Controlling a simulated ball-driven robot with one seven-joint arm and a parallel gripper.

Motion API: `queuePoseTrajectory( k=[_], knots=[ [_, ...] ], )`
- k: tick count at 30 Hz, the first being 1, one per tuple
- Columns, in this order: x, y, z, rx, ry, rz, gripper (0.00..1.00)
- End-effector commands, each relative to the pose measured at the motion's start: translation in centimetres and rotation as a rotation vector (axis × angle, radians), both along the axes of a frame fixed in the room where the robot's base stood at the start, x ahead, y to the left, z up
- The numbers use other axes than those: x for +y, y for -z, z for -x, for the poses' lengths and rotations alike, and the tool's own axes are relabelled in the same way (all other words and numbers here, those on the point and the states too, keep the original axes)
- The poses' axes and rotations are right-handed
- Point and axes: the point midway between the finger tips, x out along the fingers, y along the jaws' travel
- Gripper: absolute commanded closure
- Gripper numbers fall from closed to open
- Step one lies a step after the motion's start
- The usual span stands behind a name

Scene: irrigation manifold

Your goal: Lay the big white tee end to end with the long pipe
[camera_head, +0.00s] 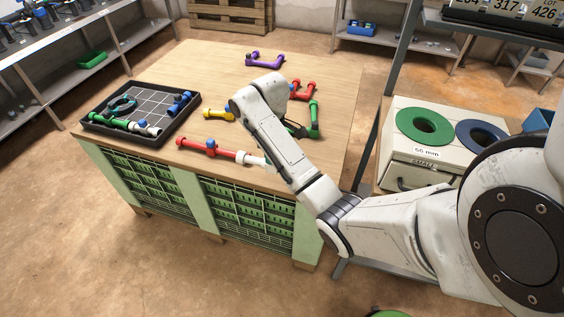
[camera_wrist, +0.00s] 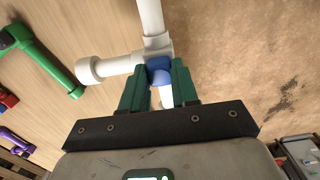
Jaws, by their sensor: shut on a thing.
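The big white tee (camera_wrist: 108,68) fills the upper middle of the wrist view, with one arm to the left and one running up out of the frame. My gripper (camera_wrist: 160,80) has its green fingers shut on the tee at its blue part (camera_wrist: 159,64). In the head view my arm hides most of the tee; a white end (camera_head: 250,158) shows near the table's front edge. A long red pipe (camera_head: 190,143) with a blue middle lies just left of it, roughly in line. I cannot tell whether their ends touch.
A black gridded tray (camera_head: 103,120) holding green, white and blue pieces stands at the table's left. A yellow piece (camera_head: 219,114), a purple piece (camera_head: 265,62) and red and green pieces (camera_head: 314,118) lie farther back. The table's (camera_head: 190,75) back left is clear.

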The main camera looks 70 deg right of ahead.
Motion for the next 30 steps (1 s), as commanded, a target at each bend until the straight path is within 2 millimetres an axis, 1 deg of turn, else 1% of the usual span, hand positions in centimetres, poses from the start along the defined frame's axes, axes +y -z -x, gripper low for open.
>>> queuePoseTrajectory(
  k=[1,4,6,8,12,14,18,23,27,30],
  knots=[
    [-1.0,1.1,-0.2,-0.001,0.001,0.003,1.0],
    [-2.8,1.6,-0.3,0.0,0.004,0.003,1.0],
    [-4.4,2.1,-0.4,0.002,0.003,0.002,1.0],
    [-5.2,2.9,-0.5,0.003,0.002,-0.001,1.0],
    [-7.1,5.2,-0.7,0.002,0.001,0.0,1.0],
    [-7.8,6.0,-0.8,0.002,0.002,0.0,1.0],
    [-8.6,7.1,-1.0,0.001,0.0,0.0,1.0],
    [-9.2,7.9,-1.0,0.0,0.001,0.0,1.0],
    [-9.2,9.7,-0.9,0.003,0.001,0.0,1.0],
    [-9.2,10.6,-1.0,0.001,0.0,0.001,1.0]
  ],
)
